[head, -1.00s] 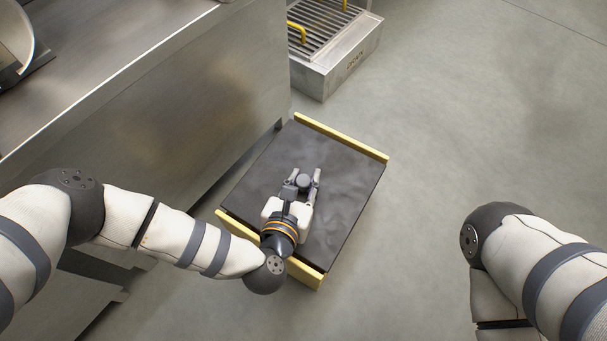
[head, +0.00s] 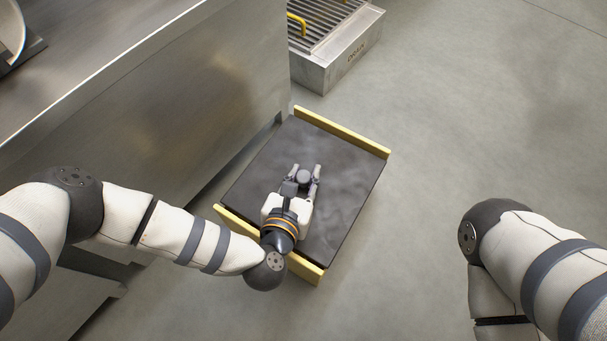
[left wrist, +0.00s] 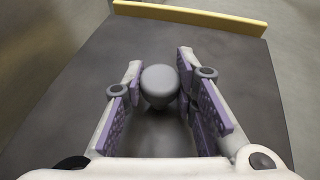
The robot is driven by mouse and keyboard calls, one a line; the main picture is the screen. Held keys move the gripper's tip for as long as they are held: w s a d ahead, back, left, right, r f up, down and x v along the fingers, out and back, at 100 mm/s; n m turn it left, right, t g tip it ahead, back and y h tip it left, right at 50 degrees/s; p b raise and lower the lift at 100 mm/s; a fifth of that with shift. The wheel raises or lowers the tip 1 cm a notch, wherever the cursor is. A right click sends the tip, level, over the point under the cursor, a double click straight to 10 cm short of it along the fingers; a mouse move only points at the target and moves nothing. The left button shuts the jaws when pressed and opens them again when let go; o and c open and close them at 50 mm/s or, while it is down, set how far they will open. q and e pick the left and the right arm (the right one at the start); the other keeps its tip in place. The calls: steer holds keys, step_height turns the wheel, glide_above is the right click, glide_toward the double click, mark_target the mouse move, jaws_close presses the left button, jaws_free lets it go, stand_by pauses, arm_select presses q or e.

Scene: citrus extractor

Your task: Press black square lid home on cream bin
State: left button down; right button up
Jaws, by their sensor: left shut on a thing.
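The black square lid (head: 345,200) lies over the cream bin, whose yellowish rim shows as a strip along the far edge (head: 345,132) and another along the near edge. The far strip also shows in the left wrist view (left wrist: 190,17). The bin's inside is hidden under the lid. My left gripper (head: 304,172) is over the middle of the lid, shut on its round grey knob (left wrist: 160,86), which sits between the purple-padded fingers. I cannot tell how deep the lid sits. My right arm is at the right edge, and its gripper is out of view.
A steel counter (head: 190,110) stands close along the bin's left side. A steel drain box with a grate (head: 340,55) and yellow handle lies on the floor beyond. The grey floor (head: 470,130) to the right is clear.

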arm_select(q)
steer(key=shift+f, duration=0.15)
steer(key=shift+f+b, duration=0.35)
steer(key=shift+b, duration=0.25)
steer(key=shift+f, duration=0.1)
steer(key=c, duration=1.2)
jaws_free()
